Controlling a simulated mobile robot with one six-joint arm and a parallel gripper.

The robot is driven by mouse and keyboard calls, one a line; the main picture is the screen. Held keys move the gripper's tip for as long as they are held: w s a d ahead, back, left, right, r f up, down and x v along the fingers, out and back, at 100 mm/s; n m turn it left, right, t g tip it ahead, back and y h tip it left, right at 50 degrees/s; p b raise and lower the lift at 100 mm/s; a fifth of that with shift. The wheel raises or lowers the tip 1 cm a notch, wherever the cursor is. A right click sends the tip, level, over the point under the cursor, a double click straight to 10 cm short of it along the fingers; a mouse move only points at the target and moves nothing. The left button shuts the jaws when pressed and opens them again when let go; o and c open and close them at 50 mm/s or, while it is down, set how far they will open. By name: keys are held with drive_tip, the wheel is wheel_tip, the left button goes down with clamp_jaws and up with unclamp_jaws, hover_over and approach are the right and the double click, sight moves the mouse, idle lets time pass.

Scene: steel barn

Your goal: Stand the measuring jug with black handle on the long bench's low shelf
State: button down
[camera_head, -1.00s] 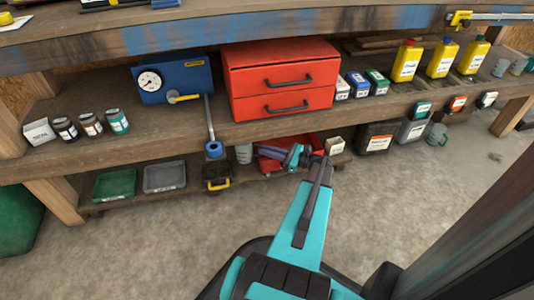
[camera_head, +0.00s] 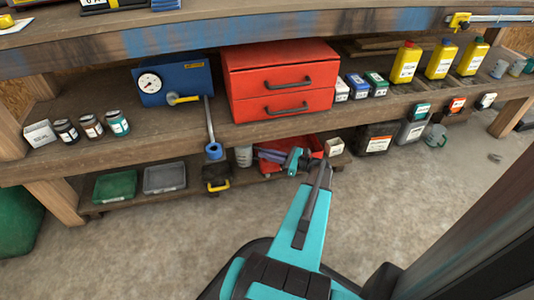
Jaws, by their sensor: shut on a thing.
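A pale, translucent vessel (camera_head: 243,156), which looks like the measuring jug, is at the low shelf (camera_head: 136,197) of the long bench, just left of my gripper. Its black handle cannot be made out. My gripper (camera_head: 258,154) is small and partly blurred in front of the red tray, with its grey fingers pointing left to the vessel. It appears shut on this jug. Whether the jug's base touches the shelf cannot be told.
A red tray (camera_head: 308,147) lies behind my gripper. A black case with yellow handle (camera_head: 216,178) stands just left of the jug. Green (camera_head: 115,185) and grey (camera_head: 165,178) trays lie farther left. A greenish jug (camera_head: 436,135) stands right. The middle shelf (camera_head: 160,135) overhangs.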

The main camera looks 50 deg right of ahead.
drive_tip(key=c, duration=1.8)
unclamp_jaws()
drive_tip(key=shift+r, duration=0.15)
drive_tip(key=shift+r+b, duration=0.35)
drive_tip(key=shift+r, duration=0.05)
drive_tip(key=p+v, duration=0.5)
drive_tip(key=v, duration=0.7)
drive_tip(key=shift+r, duration=0.1)
